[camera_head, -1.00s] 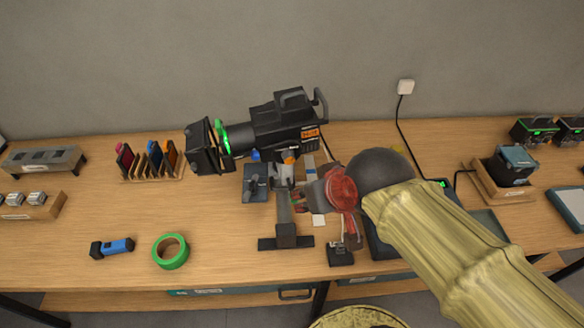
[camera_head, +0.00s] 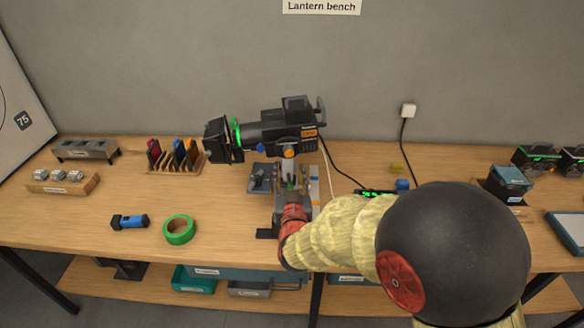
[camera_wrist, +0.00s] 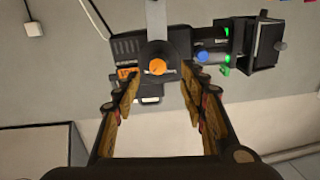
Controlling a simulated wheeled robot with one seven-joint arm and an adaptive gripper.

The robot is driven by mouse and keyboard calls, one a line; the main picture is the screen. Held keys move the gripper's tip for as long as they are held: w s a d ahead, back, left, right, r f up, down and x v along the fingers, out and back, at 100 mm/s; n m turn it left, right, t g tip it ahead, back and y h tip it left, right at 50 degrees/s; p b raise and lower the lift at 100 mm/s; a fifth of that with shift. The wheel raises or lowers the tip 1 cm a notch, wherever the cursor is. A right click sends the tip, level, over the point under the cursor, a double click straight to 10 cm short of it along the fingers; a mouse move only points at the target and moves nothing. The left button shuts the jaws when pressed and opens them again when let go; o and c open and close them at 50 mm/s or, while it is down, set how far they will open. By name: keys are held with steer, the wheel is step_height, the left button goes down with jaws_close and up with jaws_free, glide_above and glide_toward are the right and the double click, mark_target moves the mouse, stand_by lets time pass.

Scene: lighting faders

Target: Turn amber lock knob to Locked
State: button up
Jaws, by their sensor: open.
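The amber lock knob (camera_head: 289,154) is a small orange disc under the black stage lantern (camera_head: 275,130), at the top of its stand. In the wrist view the knob (camera_wrist: 157,67) shows a pale line across its face and sits just beyond the gap between my fingertips. My gripper (camera_wrist: 160,92) is open and empty, with one jaw to each side of the knob's line and apart from it. In the head view my gripper (camera_head: 291,190) is small and partly hidden by my arm, below the knob. Any lock marking is too small to read.
A blue knob (camera_wrist: 203,55) and green-lit ring sit along the lantern. The bench's left front is mostly clear.

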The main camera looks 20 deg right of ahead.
mark_target(289, 155)
steer(key=shift+w+d+b, duration=0.15)
steer(key=shift+w+d, duration=0.15)
steer(key=shift+w, duration=0.9)
steer(key=shift+w+d+b, duration=0.2)
steer(key=shift+w+d, duration=0.05)
steer(key=shift+w, duration=1)
steer(key=shift+w+d+b, duration=0.15)
steer(key=shift+w+d, duration=0.15)
steer(key=shift+w, duration=0.9)
steer(key=shift+c, duration=0.9)
jaws_close()
